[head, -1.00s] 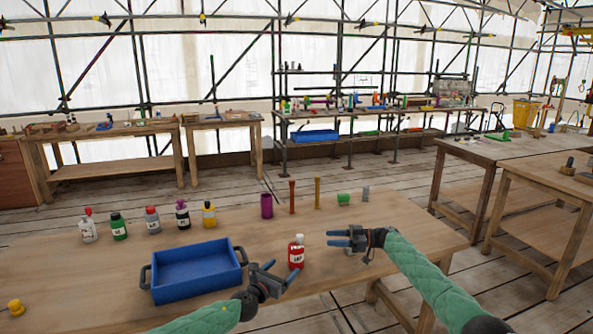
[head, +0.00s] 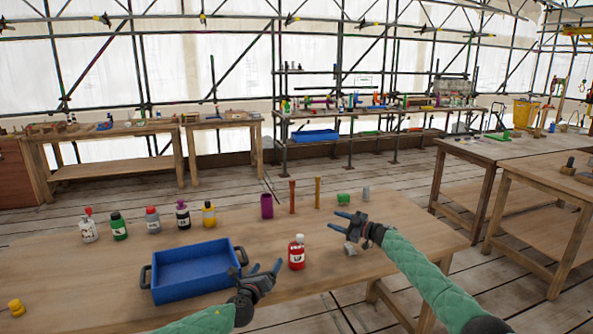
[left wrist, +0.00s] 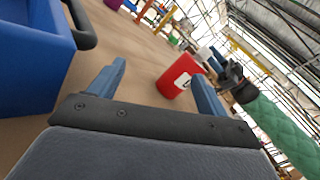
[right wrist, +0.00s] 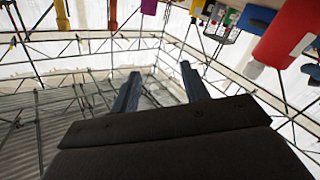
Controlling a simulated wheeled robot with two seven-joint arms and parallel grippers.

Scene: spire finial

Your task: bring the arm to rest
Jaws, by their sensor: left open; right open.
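My left gripper (head: 257,268) is open and empty, above the table's front part, just right of the blue tray (head: 196,272). My right gripper (head: 335,221) is open and empty, raised over the right half of the table. A red bottle with a white cap and label (head: 296,254) stands upright between the two grippers, touched by neither. In the left wrist view the red bottle (left wrist: 178,78) shows beyond the open fingers, and the tray (left wrist: 35,60) is at the left. The red bottle (right wrist: 283,38) also shows at the upper right of the right wrist view.
Several bottles (head: 153,220) stand along the table's back left. A purple cup (head: 267,206), red peg (head: 292,197), orange peg (head: 317,193) and green block (head: 343,199) stand further right. A small grey piece (head: 350,248) lies below my right gripper. A yellow knob (head: 16,307) is at front left.

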